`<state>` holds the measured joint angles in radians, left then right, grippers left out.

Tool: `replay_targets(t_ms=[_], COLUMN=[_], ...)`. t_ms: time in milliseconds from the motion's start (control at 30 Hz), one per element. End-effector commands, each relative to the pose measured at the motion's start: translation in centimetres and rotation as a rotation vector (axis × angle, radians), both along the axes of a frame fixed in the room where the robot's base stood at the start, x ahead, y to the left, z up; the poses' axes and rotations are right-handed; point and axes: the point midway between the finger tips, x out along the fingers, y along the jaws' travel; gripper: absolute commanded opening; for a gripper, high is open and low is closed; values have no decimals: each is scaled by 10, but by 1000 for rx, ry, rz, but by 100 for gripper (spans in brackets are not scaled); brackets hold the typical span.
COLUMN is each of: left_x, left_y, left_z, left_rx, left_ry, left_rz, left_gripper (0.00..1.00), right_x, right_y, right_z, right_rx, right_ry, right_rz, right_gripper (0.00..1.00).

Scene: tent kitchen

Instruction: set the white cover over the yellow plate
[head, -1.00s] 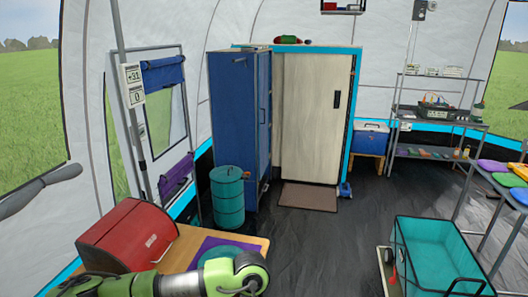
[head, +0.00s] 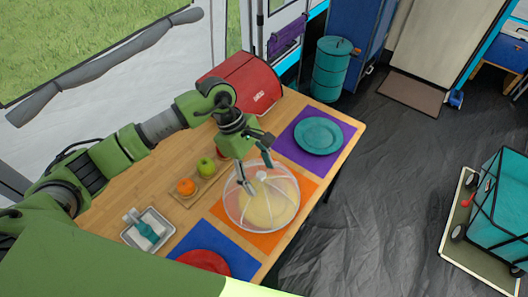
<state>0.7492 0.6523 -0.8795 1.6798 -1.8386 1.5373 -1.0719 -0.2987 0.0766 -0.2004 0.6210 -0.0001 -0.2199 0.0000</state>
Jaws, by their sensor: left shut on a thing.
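The white cover (head: 236,206) is a see-through dome with thin ribs, on the near part of the table. The yellow plate (head: 268,208) shows through it, and in this view the cover's rim surrounds the plate. I cannot tell whether the rim touches the orange mat (head: 308,187) or hovers just above it. My left gripper (head: 259,176) reaches down from the upper left and is shut on the cover at its top. My right gripper is not in view.
A teal plate (head: 318,136) on a purple mat lies beyond, and a red plate (head: 204,261) on a blue mat (head: 222,233) nearer. A fruit tray (head: 180,199), a small tray (head: 135,240) and a red bread box (head: 248,84) stand left and behind.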

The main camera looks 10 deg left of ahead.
Motion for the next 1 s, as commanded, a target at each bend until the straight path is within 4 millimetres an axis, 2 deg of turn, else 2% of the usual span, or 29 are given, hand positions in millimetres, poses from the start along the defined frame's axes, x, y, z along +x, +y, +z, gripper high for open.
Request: replay_targets(t_ms=[33, 200, 367, 1000], left_x=[9, 28, 34, 34], left_y=[-4, -9, -11, -11], left_z=[8, 17, 18, -30], left_rx=[-1, 2, 2, 3], left_ry=[-2, 0, 1, 2], left_rz=[77, 262, 322, 324], left_gripper=[26, 26, 26, 26], right_x=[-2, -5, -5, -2], right_y=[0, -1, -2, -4], right_z=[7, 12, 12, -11], right_rx=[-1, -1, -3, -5], right_ry=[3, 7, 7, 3], right_rz=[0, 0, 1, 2], right_gripper=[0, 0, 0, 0])
